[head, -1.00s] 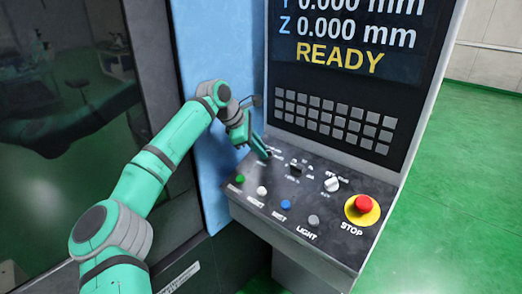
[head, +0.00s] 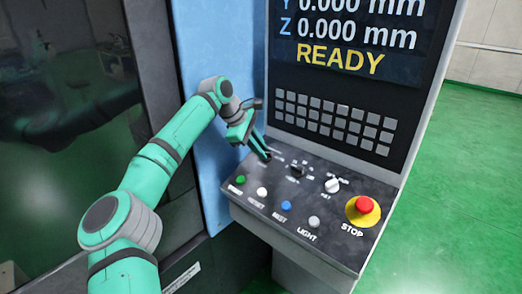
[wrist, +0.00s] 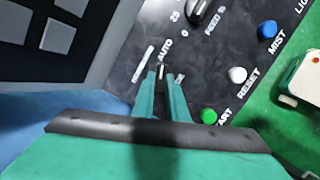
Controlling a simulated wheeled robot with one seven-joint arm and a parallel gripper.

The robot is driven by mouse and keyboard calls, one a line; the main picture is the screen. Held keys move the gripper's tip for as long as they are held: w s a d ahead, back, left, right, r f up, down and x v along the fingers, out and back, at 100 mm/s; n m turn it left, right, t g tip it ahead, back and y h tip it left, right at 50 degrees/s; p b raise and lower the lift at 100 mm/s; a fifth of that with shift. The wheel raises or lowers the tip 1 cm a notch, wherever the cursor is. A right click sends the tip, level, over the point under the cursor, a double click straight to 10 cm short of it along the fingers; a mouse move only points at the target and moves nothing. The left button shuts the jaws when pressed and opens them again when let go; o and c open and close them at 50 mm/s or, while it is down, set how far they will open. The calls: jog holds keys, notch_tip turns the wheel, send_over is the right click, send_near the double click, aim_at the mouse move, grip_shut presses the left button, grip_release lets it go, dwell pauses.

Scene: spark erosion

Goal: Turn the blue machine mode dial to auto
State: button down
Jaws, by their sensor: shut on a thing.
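The mode dial (wrist: 161,72) of the blue machine is mostly hidden between my fingertips in the wrist view. Only a small dark part with a pale pointer mark shows there, lying roughly toward the AUTO label (wrist: 166,48). My gripper (wrist: 162,82) is shut on the dial, one finger on each side. In the head view my gripper (head: 266,155) reaches down to the back left of the sloped control panel (head: 250,205), and its fingers hide the dial.
A black feed knob (head: 297,171) and a white-grey knob (head: 332,185) stand to the right. Green (head: 239,180), white (head: 262,192), blue (head: 286,205) and grey (head: 314,222) buttons line the front. A red stop button (head: 364,204) is far right. The screen reads READY.

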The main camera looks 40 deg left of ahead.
jog(key=c, duration=1.8)
grip_release()
jog(key=shift+o, duration=0.2)
jog(key=shift+r, duration=0.15)
jog(key=v, duration=1)
jog(key=shift+s+r, duration=0.15)
jog(key=shift+r, duration=0.2)
